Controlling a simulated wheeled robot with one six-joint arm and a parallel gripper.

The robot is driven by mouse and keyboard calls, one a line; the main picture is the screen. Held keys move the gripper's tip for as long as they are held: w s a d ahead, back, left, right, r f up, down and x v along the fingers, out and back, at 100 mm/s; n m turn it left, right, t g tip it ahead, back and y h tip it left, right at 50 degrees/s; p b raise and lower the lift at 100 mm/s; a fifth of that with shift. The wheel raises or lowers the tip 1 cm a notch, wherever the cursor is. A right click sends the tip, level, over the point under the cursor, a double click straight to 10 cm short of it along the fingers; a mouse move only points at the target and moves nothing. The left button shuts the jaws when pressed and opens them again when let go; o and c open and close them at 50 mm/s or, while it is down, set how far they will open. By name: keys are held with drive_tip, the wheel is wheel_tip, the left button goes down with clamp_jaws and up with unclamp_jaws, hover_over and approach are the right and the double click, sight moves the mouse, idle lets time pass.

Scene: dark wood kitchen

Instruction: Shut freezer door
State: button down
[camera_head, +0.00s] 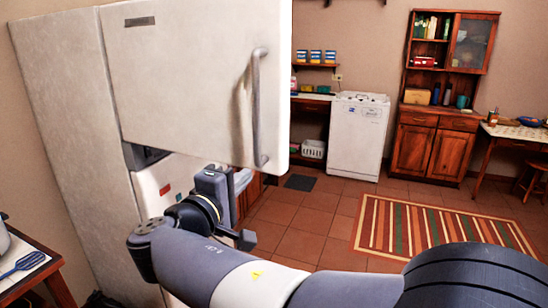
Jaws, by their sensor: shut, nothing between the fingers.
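The freezer door (190,75) is the white upper door of the tall fridge at the left. It stands open, swung out from the cabinet (75,130), with a dark gap showing below its hinge side. Its grey vertical handle (256,110) is near the free right edge. My gripper (214,186) is at the end of my arm, just below the door's bottom edge and left of the handle's lower end. It is shut and empty. Its fingertips are hard to make out, and I cannot tell whether it touches the door.
The white lower part of the fridge (165,182), with small coloured magnets, is below the door. A small table (35,262) with a blue spatula is at the lower left. A white dishwasher (357,135), wooden cupboard (430,145) and striped rug (430,230) are farther back.

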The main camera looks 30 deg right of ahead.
sight(276, 152)
drive_tip(key=p+x, duration=0.3)
drive_tip(key=x, duration=0.8)
drive_tip(key=shift+w+d, duration=0.15)
drive_tip(key=shift+d, duration=0.2)
drive_tip(key=shift+w+d+f, duration=0.1)
drive_tip(key=shift+w+d, duration=0.2)
drive_tip(key=shift+d, duration=0.1)
